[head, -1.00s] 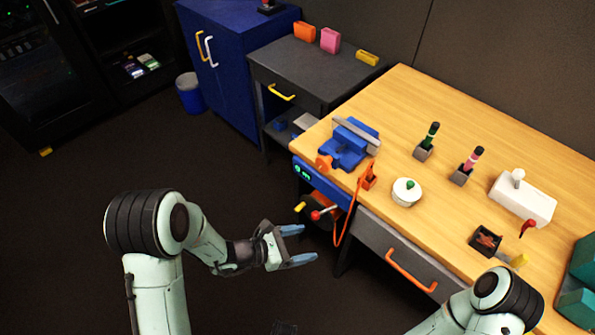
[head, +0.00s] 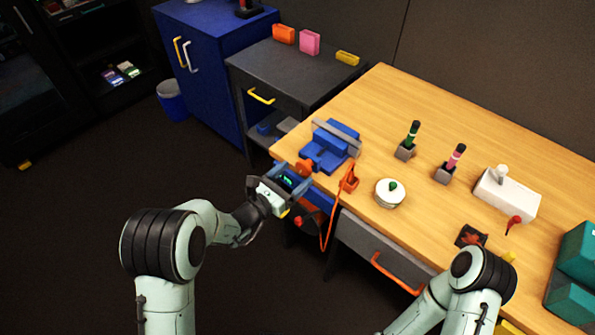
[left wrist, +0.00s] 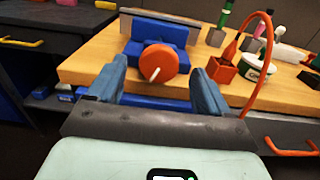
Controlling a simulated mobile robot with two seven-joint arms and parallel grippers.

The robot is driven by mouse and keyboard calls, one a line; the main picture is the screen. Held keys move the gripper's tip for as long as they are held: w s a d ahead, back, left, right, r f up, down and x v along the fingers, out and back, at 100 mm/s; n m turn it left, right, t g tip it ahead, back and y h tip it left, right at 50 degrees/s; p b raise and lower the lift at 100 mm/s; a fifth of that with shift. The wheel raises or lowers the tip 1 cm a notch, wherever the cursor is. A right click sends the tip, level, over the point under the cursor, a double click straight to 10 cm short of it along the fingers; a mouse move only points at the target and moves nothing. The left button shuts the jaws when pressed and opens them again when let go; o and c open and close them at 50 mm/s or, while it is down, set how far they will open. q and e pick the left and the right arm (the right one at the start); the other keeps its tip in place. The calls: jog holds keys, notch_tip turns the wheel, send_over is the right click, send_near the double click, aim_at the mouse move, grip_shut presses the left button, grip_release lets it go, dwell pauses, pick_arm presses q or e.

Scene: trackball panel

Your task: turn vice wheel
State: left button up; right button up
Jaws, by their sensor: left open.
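The blue vice (head: 330,148) with a grey jaw plate sits at the left end of the wooden bench. Its orange wheel (left wrist: 158,64) with a pale handle faces me in the left wrist view; in the head view the wheel (head: 304,167) is partly hidden by my gripper. My left gripper (head: 293,180) is open and empty, just in front of the wheel. In the left wrist view its two blue fingers (left wrist: 160,88) stand to either side of and below the wheel, apart from it as far as I can tell. My right gripper is not visible; only that arm shows.
An orange holder (head: 349,181) with a looping orange cord stands right of the vice. A white round pot (head: 390,193) and upright green and pink tools stand farther right. A drawer with an orange handle (head: 396,274) lies below. A dark side table (head: 290,72) stands behind left.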

pick_arm(q)
jog(key=shift+x, duration=1.1)
jog(key=c, duration=1)
jog(key=shift+b, duration=0.35)
jog(key=m+b, duration=0.3)
jog(key=m, duration=0.1)
jog(key=shift+f, duration=0.1)
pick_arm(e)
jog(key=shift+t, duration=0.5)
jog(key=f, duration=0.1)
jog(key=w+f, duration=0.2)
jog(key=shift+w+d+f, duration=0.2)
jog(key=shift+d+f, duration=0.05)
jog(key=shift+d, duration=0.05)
